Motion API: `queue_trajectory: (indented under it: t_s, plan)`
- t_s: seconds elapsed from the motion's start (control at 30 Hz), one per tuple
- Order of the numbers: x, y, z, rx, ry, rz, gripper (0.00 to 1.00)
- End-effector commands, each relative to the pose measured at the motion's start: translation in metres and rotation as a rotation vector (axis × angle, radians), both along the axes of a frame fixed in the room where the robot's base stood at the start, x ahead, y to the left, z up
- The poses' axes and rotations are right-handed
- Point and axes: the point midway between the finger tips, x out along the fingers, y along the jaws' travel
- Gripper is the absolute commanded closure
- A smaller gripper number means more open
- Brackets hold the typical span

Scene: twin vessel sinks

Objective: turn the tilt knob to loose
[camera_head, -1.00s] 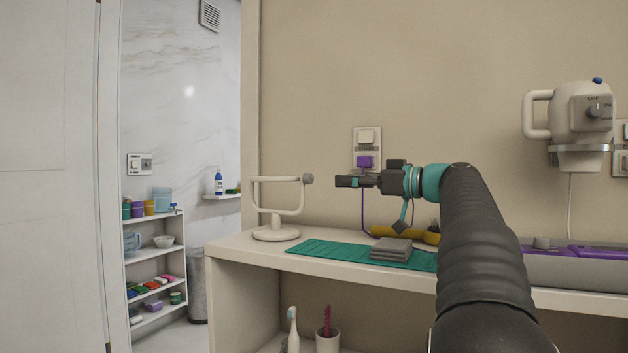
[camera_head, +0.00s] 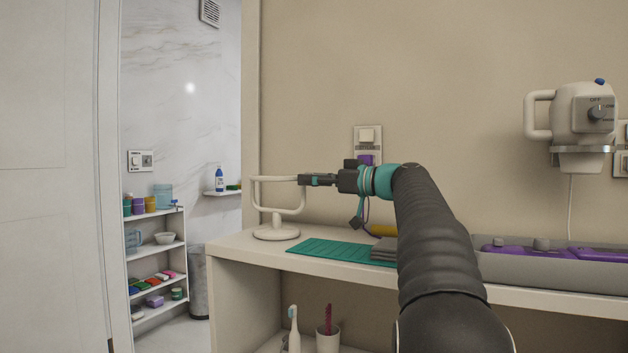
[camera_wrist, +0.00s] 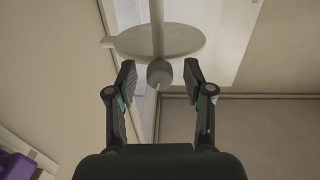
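The tilt knob (camera_wrist: 159,73) is a small grey round knob with a pale line on its face, in the wrist view. It sits on the cream stand (camera_head: 276,234), whose frame and round base show at the left end of the counter in the head view. My gripper (camera_wrist: 159,75) is open, with one finger on each side of the knob and a visible gap on both sides. In the head view my gripper (camera_head: 304,180) reaches the right side of the stand's frame and hides the knob. Whether the fingertips overlap the knob in depth is hard to tell.
A teal mat (camera_head: 335,251) and grey folded cloths (camera_head: 384,250) lie on the counter below my arm. A wall outlet (camera_head: 367,137) is behind it. A grey tray (camera_head: 520,267) with purple contents lies at right.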

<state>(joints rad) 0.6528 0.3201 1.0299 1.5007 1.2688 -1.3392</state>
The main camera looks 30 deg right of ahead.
Motion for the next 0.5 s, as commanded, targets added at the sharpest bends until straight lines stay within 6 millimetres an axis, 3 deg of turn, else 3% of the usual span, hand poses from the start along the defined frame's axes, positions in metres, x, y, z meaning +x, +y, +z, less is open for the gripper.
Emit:
queue_trajectory:
  t_s: [0.03, 0.17, 0.2, 0.5]
  plan:
    - [-0.0001, -0.0001, 0.0, 0.0, 0.0, 0.0, 0.64]
    - [-0.0002, -0.0001, 0.0, 0.0, 0.0, 0.0, 0.96]
    - [-0.0002, -0.0001, 0.0001, 0.0, 0.0, 0.0, 1.0]
    - [-0.0001, 0.0001, 0.0009, 0.083, 0.058, 0.0, 1.0]
